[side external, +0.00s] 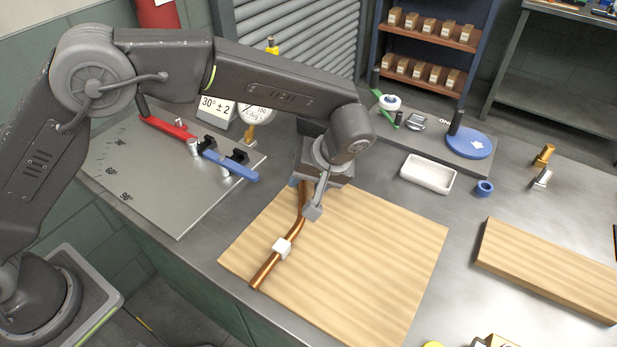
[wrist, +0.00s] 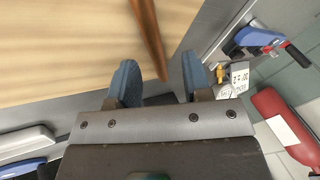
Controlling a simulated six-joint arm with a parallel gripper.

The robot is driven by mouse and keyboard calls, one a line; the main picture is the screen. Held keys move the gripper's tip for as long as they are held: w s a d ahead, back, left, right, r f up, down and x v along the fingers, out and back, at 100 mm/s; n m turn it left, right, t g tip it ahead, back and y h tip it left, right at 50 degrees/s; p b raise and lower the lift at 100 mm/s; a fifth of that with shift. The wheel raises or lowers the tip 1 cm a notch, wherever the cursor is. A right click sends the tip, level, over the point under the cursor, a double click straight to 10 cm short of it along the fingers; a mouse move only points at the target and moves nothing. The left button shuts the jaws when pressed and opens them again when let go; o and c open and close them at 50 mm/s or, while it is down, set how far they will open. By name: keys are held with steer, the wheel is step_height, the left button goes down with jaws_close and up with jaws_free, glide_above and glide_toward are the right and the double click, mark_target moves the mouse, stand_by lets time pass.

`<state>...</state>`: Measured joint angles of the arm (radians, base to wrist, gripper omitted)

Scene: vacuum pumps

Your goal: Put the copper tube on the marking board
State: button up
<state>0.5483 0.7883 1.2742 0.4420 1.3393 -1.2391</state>
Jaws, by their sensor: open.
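The copper tube (side external: 294,232) is bent and lies along the left part of the wooden board (side external: 385,235), with a white piece (side external: 282,248) around its lower half. I cannot tell which board the task calls the marking board. My gripper (side external: 301,182) is over the board's far left edge, by the tube's far end. In the wrist view its two blue fingertips (wrist: 158,82) are apart with nothing held between them. The tube's end (wrist: 148,38) shows just beyond the fingertips there. In the side view my wrist hides part of the gripper and tube end.
A metal plate with angle marks (side external: 150,185) carries a bender with red and blue handles (side external: 230,165) at left. A white tray (side external: 428,174), blue ring (side external: 484,188) and second wooden board (side external: 550,270) are at right. A gauge (side external: 257,114) stands behind.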

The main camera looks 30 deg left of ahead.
steer(key=v, duration=1.3)
steer(key=shift+r, duration=0.35)
steer(key=shift+d, duration=0.15)
jaws_close()
stand_by(0.9)
